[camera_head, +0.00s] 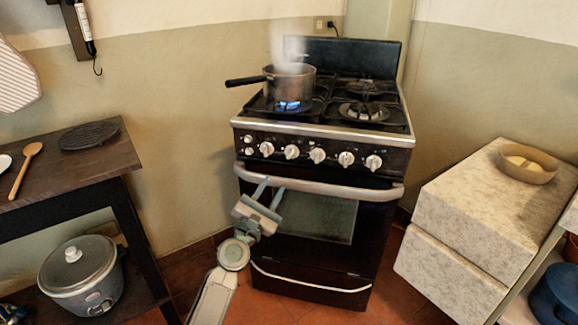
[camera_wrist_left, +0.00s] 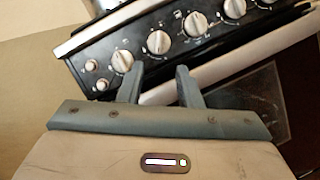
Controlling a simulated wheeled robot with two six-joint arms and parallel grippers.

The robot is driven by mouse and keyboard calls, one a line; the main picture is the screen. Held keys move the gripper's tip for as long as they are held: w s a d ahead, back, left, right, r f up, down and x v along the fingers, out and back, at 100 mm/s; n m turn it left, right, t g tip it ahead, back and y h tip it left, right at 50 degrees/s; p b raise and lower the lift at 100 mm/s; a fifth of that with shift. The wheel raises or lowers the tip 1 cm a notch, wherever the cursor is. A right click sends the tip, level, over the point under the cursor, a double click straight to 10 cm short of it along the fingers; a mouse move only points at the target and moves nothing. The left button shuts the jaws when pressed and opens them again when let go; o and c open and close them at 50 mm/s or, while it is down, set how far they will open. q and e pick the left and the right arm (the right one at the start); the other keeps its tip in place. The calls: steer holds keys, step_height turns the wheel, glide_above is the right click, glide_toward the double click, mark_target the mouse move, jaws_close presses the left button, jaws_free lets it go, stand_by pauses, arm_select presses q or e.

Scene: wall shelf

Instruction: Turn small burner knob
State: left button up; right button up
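The stove (camera_head: 305,215) has a row of several white knobs along its front panel, among them the leftmost knob (camera_head: 266,149), a middle knob (camera_head: 317,155) and the rightmost knob (camera_head: 373,162). I cannot tell which one belongs to the small burner. My left gripper (camera_head: 271,187) is open and empty, below the left knobs and in front of the oven handle. In the left wrist view, the leftmost knob (camera_wrist_left: 122,61) is just beyond the left fingertip, and another knob (camera_wrist_left: 158,42) shows beyond the gap. No contact with a knob is visible. My right gripper is not in view.
The oven handle (camera_head: 320,187) juts out below the knobs. A dark table (camera_head: 95,160) stands left and a stone-like block (camera_head: 480,205) right.

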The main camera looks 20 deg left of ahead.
mark_target(291, 154)
arm_select(q)
steer(key=x, duration=1)
steer(key=shift+w+d+r, duration=0.1)
steer(key=shift+w+r, duration=0.15)
steer(key=shift+w, duration=0.1)
